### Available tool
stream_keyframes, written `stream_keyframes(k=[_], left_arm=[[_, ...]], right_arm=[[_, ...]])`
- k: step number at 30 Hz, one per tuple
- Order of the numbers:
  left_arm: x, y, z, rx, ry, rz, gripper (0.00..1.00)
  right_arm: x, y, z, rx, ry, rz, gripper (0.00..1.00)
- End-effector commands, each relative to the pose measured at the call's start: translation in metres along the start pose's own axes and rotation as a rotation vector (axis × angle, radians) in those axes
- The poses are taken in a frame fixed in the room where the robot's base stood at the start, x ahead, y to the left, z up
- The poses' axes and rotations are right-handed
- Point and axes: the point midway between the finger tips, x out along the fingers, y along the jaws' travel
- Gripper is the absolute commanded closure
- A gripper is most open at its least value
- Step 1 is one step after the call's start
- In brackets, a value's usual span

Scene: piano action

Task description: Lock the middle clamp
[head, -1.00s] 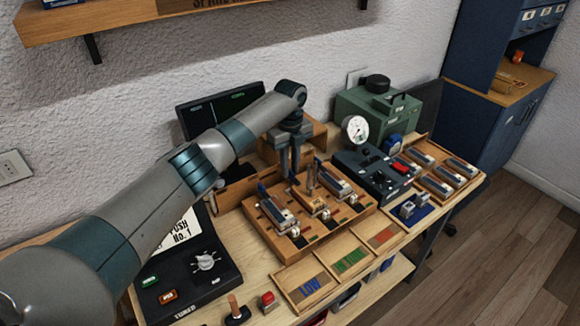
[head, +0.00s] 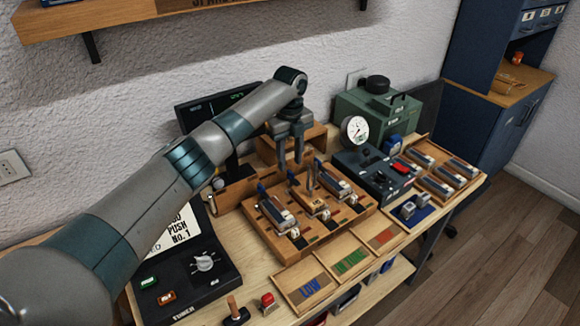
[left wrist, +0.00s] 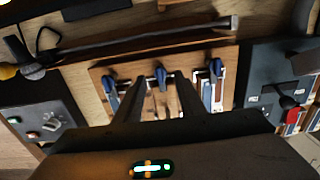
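The wooden jig (head: 263,238) stands on the bench with three stations in a row, each with a blue lever at its far end. The middle clamp's blue lever (head: 292,177) stands up behind the middle station; it also shows in the left wrist view (left wrist: 160,78), between my two fingers. My left gripper (head: 290,158) hangs just behind and above that lever, fingers pointing down, apart and empty. In the left wrist view the left gripper (left wrist: 158,95) shows a clear gap. I cannot tell whether a finger touches the lever. My right gripper is out of view.
Blue levers stand at the left (left wrist: 110,88) and right (left wrist: 216,68) stations. A dark control box with a red switch (head: 402,167) and a green gauge machine (head: 370,115) are to the right. A monitor (head: 195,115) stands behind. Small trays (head: 305,290) lie in front.

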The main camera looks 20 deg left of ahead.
Motion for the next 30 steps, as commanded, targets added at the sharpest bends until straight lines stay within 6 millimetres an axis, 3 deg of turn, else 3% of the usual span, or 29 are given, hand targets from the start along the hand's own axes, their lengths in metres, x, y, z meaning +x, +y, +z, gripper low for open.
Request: stream_keyframes(k=[18,24,30], left_arm=[[-0.118,-0.001,0.000,-0.001,-0.001,-0.003,0.64],[-0.137,0.000,0.000,-0.001,0.000,-0.002,0.64],[-0.142,0.000,0.000,-0.001,0.000,-0.001,0.64]], right_arm=[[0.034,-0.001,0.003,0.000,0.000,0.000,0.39],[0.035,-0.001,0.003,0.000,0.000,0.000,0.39],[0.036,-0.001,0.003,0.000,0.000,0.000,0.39]])
